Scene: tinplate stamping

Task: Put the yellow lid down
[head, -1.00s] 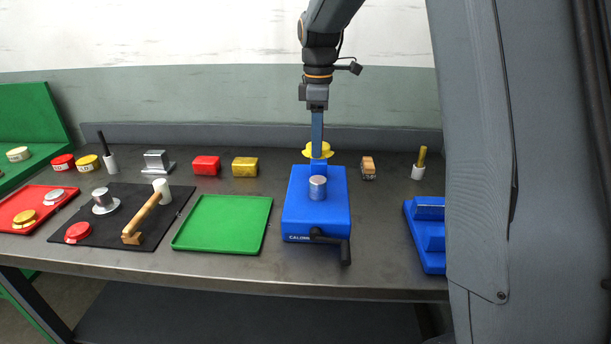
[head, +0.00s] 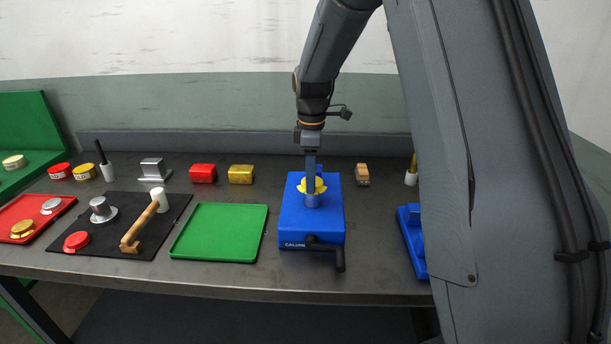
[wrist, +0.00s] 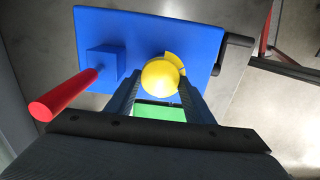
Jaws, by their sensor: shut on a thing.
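The yellow lid (head: 319,187) is held in my gripper (head: 311,184) over the blue machine, at the metal cylinder on its top. In the wrist view the lid (wrist: 160,76) shows as a round disc with a raised tab, between the two fingers of my gripper (wrist: 158,90). The blue machine (head: 297,225) has a black crank at its front. The metal cylinder (head: 312,201) shows just below the lid in the head view. I cannot tell whether the lid touches it.
A green tray (head: 262,232) lies left of the machine and looks empty. A black mat (head: 125,237) with a mallet (head: 143,225) lies further left, beside a red tray (head: 14,217). Red (head: 203,173) and yellow (head: 241,174) blocks stand behind. A blue stand (head: 412,245) is at right.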

